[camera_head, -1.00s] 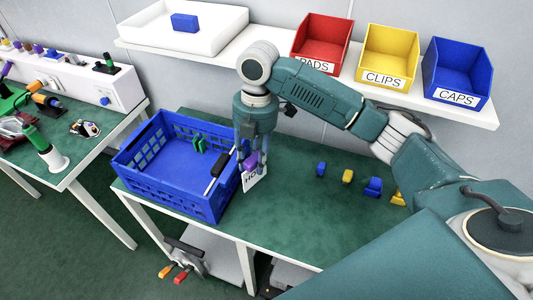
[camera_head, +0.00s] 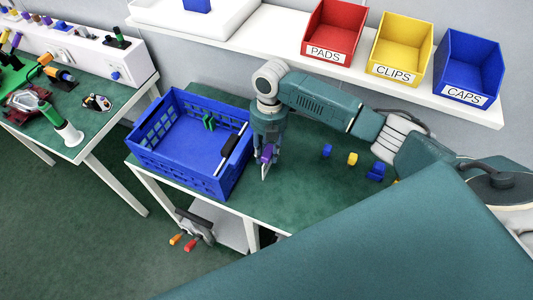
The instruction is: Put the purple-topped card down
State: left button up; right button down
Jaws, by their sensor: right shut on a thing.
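The purple-topped card (camera_head: 265,171) hangs below my right gripper (camera_head: 267,154), which is shut on its purple top. The white part of the card points down and is seen nearly edge-on. It is just right of the blue crate, over the green table top (camera_head: 300,205). I cannot tell whether its lower edge touches the table. My left gripper is not in view.
The blue crate (camera_head: 180,172) holds a green piece (camera_head: 208,121) and a black-and-white piece (camera_head: 228,147). Small blue and yellow parts (camera_head: 352,159) lie right of my gripper. Red (camera_head: 333,30), yellow and blue bins stand on the shelf behind. The table's front middle is clear.

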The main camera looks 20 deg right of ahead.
jog(key=shift+f, duration=0.9)
jog(key=shift+f, duration=0.1)
jog(key=shift+f, duration=0.15)
jog(key=c, duration=1.3)
grip_release()
